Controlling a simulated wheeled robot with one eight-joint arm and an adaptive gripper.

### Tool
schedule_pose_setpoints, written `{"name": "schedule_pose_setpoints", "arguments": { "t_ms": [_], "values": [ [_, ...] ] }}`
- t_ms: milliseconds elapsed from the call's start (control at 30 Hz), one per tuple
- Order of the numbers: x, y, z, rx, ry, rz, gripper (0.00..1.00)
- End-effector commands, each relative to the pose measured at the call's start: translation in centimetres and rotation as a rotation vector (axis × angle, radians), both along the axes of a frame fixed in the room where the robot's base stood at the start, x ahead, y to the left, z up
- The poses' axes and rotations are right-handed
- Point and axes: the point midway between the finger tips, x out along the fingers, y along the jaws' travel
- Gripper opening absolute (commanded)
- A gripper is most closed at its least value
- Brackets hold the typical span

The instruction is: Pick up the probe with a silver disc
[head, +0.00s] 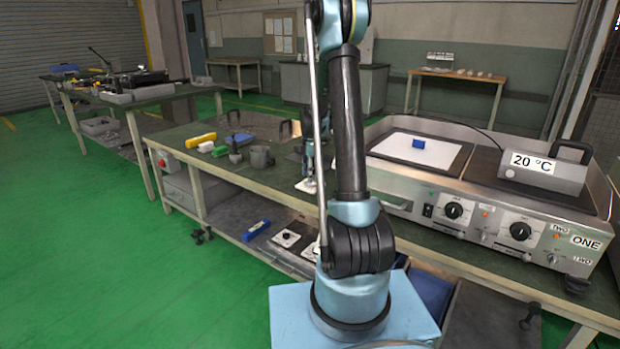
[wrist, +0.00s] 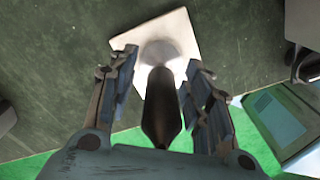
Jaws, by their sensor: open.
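The probe (wrist: 161,105) shows in the wrist view as a dark, pointed handle with a round silver disc (wrist: 160,52) at its far end. The disc is over a white square plate (wrist: 184,20) on the dark green bench. My gripper (wrist: 163,65) is open, with one finger on each side of the handle and a visible gap on both sides. In the head view my gripper (head: 310,160) is low over the bench, just left of my arm, above the white plate (head: 306,186). The probe is too small and covered to make out there.
Grey cups (head: 261,157), a yellow block (head: 200,140) and a green block (head: 220,151) are left of my gripper. A lower shelf holds more items.

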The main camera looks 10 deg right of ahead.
Motion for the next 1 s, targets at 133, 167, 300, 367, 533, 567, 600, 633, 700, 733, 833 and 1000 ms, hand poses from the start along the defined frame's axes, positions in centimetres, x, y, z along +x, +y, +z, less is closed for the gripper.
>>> {"name": "schedule_pose_setpoints", "arguments": {
  "t_ms": [133, 167, 300, 367, 533, 567, 600, 633, 700, 733, 833, 1000],
  "values": [
    [0.0, 0.0, -0.2, 0.000, 0.000, 0.000, 0.46],
    [0.0, 0.0, -0.2, 0.000, 0.000, 0.000, 0.46],
    [0.0, 0.0, -0.2, 0.000, 0.000, 0.000, 0.32],
    [0.0, 0.0, -0.2, 0.000, 0.000, 0.000, 0.18],
    [0.0, 0.0, -0.1, 0.000, 0.000, 0.000, 0.00],
    [0.0, 0.0, -0.1, 0.000, 0.000, 0.000, 0.00],
    [0.0, 0.0, -0.1, 0.000, 0.000, 0.000, 0.00],
    [0.0, 0.0, -0.1, 0.000, 0.000, 0.000, 0.00],
    [0.0, 0.0, -0.1, 0.000, 0.000, 0.000, 0.00],
    [0.0, 0.0, -0.1, 0.000, 0.000, 0.000, 0.00],
    [0.0, 0.0, 0.2, 0.000, 0.000, 0.000, 0.00],
    [-0.1, 0.0, 2.1, 0.000, 0.000, 0.000, 0.00]
  ]
}}
